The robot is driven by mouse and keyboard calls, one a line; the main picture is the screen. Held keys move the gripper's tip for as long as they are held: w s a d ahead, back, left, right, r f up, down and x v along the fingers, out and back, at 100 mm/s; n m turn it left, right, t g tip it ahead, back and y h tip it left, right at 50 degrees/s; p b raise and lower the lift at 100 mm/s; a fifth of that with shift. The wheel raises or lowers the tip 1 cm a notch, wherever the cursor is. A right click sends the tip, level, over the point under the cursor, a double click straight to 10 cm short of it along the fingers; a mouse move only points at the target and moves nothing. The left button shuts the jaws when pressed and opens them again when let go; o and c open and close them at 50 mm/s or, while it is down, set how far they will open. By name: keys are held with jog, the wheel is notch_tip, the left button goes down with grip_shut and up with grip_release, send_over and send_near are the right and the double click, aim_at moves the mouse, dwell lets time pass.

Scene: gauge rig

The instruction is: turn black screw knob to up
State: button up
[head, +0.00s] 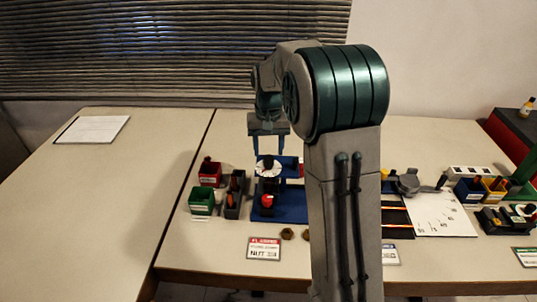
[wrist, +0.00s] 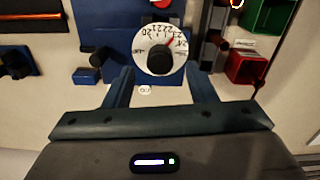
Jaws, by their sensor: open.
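The black screw knob (wrist: 160,60) sits at the centre of a white round dial (wrist: 143,39) with printed numbers, in the wrist view. A red pointer shows at the dial's upper right. The dial is mounted on a blue rig (wrist: 117,42), and it also shows in the head view (head: 268,170). My gripper (wrist: 158,72) is open, with one finger on each side of the knob and dial. The knob appears between the fingers, not clasped. How far the fingertips are from it in depth I cannot tell. In the head view my gripper (head: 269,140) hangs over the rig, pointing down.
Red (head: 210,173) and green (head: 202,201) bins and a dark grey holder (head: 235,196) stand left of the rig. A red-and-white sign (head: 264,248) and brass nuts (head: 287,234) lie in front. My arm hides the table right of the rig. The left table is mostly clear.

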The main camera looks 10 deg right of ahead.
aim_at(268, 159)
jog(key=shift+f, duration=1.4)
jog(key=c, duration=1)
